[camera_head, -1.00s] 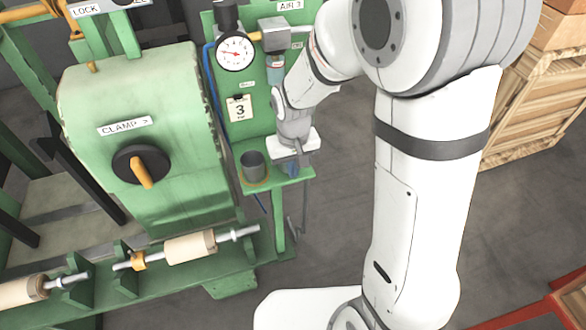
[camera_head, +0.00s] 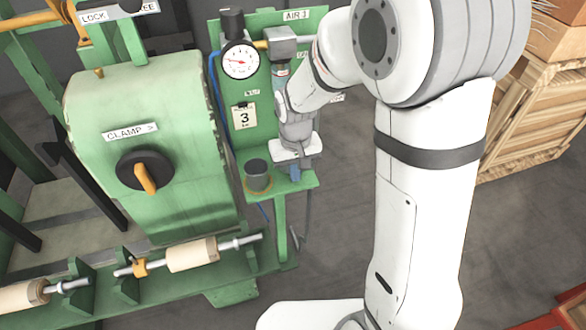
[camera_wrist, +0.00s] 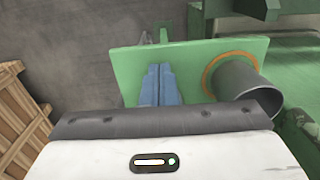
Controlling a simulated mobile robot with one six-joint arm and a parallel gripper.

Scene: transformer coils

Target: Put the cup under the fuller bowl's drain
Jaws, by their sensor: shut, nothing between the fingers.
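The cup (camera_head: 257,178) is a dark grey, open cylinder. It stands on a small green shelf (camera_head: 305,181), over an orange ring (camera_head: 246,184). The wrist view shows the cup (camera_wrist: 248,84) at the right end of the shelf, covering part of the ring. My gripper (camera_head: 294,174) is shut and empty, with its blue fingers over the shelf to the right of the cup, apart from it. The fingers (camera_wrist: 159,82) also show in the wrist view. One bowl (camera_head: 280,74) hangs under a grey fitting below the AIR 3 label. Its fill level is too small to tell. My arm hides part of the panel.
A pressure gauge (camera_head: 240,60) and a card marked 3 (camera_head: 244,118) are on the green panel above the shelf. A green machine with a clamp knob (camera_head: 145,172) stands left. Wooden crates (camera_head: 535,115) stand right. Grey floor is clear between.

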